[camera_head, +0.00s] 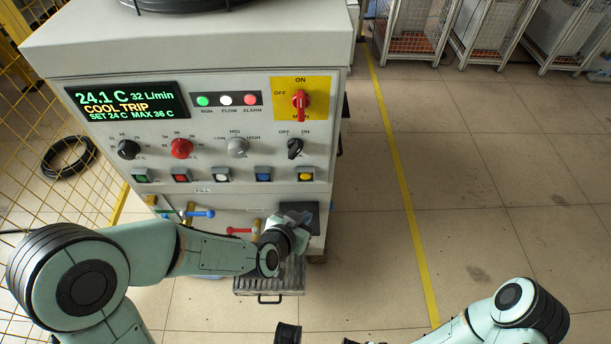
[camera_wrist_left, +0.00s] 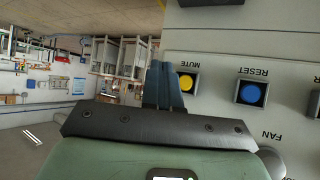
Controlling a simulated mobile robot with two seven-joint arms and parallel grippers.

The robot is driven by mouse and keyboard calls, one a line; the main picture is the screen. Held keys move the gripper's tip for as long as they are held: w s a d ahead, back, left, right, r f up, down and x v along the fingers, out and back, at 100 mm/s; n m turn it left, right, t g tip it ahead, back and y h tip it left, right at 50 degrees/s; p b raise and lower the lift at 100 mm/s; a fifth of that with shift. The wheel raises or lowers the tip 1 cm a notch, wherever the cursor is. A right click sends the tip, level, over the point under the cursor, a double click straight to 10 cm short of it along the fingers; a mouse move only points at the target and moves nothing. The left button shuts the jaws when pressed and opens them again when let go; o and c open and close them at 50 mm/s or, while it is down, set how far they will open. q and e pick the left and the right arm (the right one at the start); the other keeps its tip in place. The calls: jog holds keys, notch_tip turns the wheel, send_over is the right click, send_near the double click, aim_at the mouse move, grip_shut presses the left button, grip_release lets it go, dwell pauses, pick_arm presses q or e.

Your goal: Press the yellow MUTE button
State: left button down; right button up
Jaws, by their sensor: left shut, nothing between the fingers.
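The yellow MUTE button (camera_head: 305,176) is the rightmost in the bottom row of buttons on the cabinet's front. It also shows in the left wrist view (camera_wrist_left: 186,83), where the labels are upside down. My left gripper (camera_head: 297,216) is shut and empty, below the button in the head view. In the left wrist view its closed dark fingers (camera_wrist_left: 165,86) lie just left of the button and look close to it; I cannot tell whether they touch the panel. My right arm (camera_head: 500,310) is at the bottom right; its gripper is not clearly visible.
The blue RESET button (camera_wrist_left: 250,93) is beside the MUTE button. A red rotary switch (camera_head: 300,102) and a black OFF/ON knob (camera_head: 295,148) are above. Blue-handled (camera_head: 199,213) and red-handled (camera_head: 240,230) valves are near my left forearm. Floor to the right is clear.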

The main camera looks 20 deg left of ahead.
aim_at(306, 175)
pick_arm(q)
jog(key=w+a+b, duration=0.2)
jog(key=w, duration=0.6)
jog(key=shift+w+a, duration=0.2)
jog(key=shift+w, duration=0.05)
pick_arm(e)
jog(key=shift+w+d+f+t, duration=0.25)
jog(key=shift+w+d+f, duration=0.1)
jog(key=shift+w+f, duration=0.3)
jog(key=shift+w+d+f+t, duration=0.3)
jog(key=shift+w+f, duration=0.15)
jog(key=shift+w, duration=0.25)
dwell(0.8)
pick_arm(q)
jog(key=shift+w+a, duration=0.1)
jog(key=shift+w, duration=0.3)
pick_arm(e)
jog(key=shift+f, duration=0.1)
